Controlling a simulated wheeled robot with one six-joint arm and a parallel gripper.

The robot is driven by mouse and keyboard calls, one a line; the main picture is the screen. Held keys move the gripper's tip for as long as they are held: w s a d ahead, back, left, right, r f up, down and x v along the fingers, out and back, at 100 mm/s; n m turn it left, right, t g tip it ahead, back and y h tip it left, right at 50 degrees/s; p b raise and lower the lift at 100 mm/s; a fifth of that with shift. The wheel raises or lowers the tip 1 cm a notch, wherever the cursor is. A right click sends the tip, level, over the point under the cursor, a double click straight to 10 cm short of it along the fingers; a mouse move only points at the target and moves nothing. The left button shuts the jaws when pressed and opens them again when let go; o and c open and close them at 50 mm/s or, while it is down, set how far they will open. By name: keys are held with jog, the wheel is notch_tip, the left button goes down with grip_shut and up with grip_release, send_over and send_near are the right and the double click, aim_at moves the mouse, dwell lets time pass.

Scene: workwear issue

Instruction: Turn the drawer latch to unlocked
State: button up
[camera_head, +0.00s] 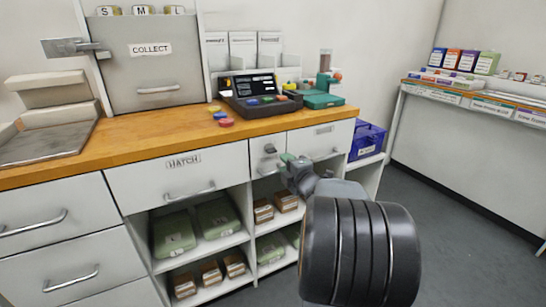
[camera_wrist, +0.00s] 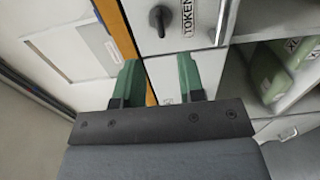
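The drawer latch (camera_wrist: 158,18) is a small dark knob on a pale drawer front, beside a label reading TOKEN in the wrist view. The latch (camera_head: 270,149) also shows in the head view, on the narrow front right of the HATCH drawer (camera_head: 160,177). Which setting it is turned to I cannot tell. My gripper (camera_wrist: 158,80) has two green fingers spread apart with nothing between them. In the head view my gripper (camera_head: 288,160) is just below and right of the latch, not around it. Part of the drawer front is hidden behind it.
The wooden counter (camera_head: 170,125) above carries a till (camera_head: 260,95), coloured discs (camera_head: 222,117) and a COLLECT cabinet (camera_head: 150,75). Shelves below hold green packs (camera_head: 175,235) and brown boxes (camera_head: 210,272). A blue bin (camera_head: 366,140) stands at right. Grey floor is clear at right.

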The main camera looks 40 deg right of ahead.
aim_at(273, 152)
jog(key=w, duration=0.6)
jog(key=w+d+b, duration=0.1)
jog(key=w, duration=0.2)
jog(key=shift+d, duration=0.1)
grip_shut()
